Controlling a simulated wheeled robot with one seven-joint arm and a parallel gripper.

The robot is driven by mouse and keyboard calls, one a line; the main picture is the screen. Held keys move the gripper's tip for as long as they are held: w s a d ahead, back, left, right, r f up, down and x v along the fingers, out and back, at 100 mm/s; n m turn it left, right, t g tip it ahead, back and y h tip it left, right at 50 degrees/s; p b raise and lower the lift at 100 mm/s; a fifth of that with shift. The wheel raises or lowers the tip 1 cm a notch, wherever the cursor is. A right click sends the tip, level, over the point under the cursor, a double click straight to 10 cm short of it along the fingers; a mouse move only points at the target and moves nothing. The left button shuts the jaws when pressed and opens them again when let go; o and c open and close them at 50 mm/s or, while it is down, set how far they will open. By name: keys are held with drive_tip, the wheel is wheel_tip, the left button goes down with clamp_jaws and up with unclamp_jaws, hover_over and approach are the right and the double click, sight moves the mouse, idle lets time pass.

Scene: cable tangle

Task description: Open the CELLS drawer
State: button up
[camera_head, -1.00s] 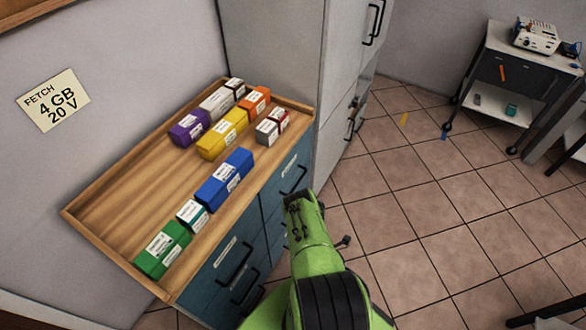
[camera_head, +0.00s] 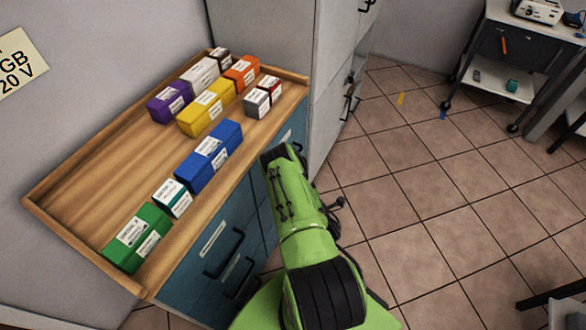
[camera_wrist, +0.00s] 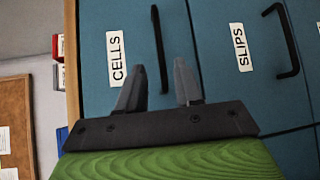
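The CELLS drawer (camera_wrist: 95,20) is a blue front with a white label and a black bar handle (camera_wrist: 160,45), in the wrist view. Its front looks shut. In the head view, part of what looks like this front (camera_head: 292,132) shows at the cabinet's right end, mostly covered by my arm. My gripper (camera_wrist: 160,68) is open, its two dark fingers on either side of the handle's near end in the picture. I cannot tell whether the fingers reach around the bar or touch it. The fingertips are hidden in the head view.
The SLIPS drawer (camera_wrist: 240,25) with its own handle lies beside it. The wooden top (camera_head: 100,175) bears several coloured boxes, including a blue one (camera_head: 210,157). A tall grey cabinet (camera_head: 265,40) stands close at the right end.

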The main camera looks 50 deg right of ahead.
drive_tip(key=b, duration=0.2)
drive_tip(key=shift+w+f+b, duration=0.15)
drive_tip(key=shift+f+b, duration=0.15)
drive_tip(key=shift+f, duration=0.05)
drive_tip(key=b+x, duration=0.1)
drive_tip(key=x, duration=0.2)
drive_tip(key=b+x, duration=0.2)
drive_tip(key=x, duration=0.2)
drive_tip(key=b+x, duration=0.1)
drive_tip(key=x, duration=0.2)
drive_tip(key=shift+w+d+r+b, duration=0.15)
drive_tip(key=shift+r+b, duration=0.1)
drive_tip(key=shift+b, duration=0.1)
clamp_jaws()
